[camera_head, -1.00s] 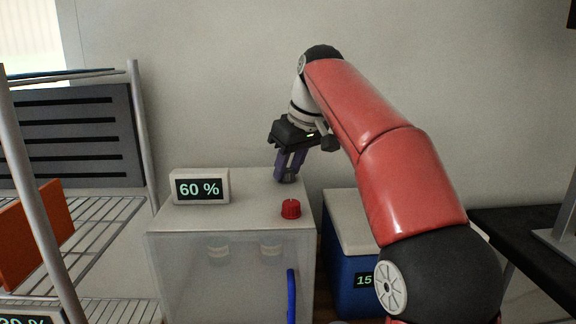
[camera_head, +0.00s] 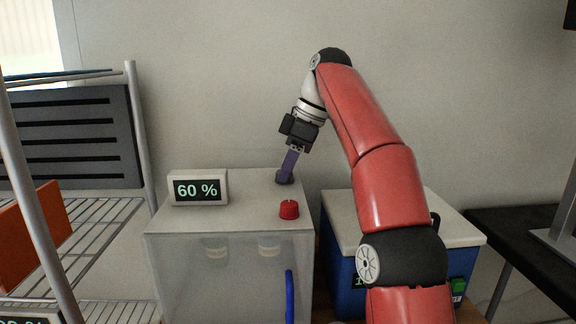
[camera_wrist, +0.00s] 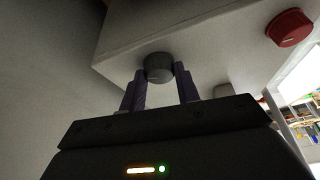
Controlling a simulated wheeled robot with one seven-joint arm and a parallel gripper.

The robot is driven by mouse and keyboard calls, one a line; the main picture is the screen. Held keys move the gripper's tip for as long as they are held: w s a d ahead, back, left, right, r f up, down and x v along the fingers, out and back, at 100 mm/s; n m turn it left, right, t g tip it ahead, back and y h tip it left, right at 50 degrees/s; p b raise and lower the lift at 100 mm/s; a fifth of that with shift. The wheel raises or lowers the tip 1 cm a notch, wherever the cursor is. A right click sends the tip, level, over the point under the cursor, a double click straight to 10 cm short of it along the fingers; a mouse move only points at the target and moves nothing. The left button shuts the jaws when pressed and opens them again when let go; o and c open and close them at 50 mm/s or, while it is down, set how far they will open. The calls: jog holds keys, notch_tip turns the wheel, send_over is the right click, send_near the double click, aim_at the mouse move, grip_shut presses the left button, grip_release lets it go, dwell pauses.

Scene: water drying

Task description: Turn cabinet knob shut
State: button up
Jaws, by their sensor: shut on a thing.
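The cabinet (camera_head: 235,228) is a pale box with a frosted front and a blue handle (camera_head: 290,296). A dark grey knob (camera_wrist: 158,67) sits on its top near the back right corner. It also shows small in the head view (camera_head: 284,179), partly covered by my fingers. My gripper (camera_head: 287,172) reaches down to this knob and is shut on it, one purple finger on each side in the wrist view (camera_wrist: 160,78). A red knob (camera_head: 289,209) stands nearer the front of the top, apart from my gripper; the wrist view shows it at upper right (camera_wrist: 289,27).
A display reading 60 % (camera_head: 198,188) stands on the cabinet top at left. A wire rack (camera_head: 100,215) is at left with an orange panel (camera_head: 36,235). A blue box with a pale lid (camera_head: 340,262) stands at right, beside a black table (camera_head: 520,240).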

dwell(0.3)
jog(key=o, duration=1)
jog(key=shift+c, duration=0.2)
jog(key=shift+r, duration=0.1)
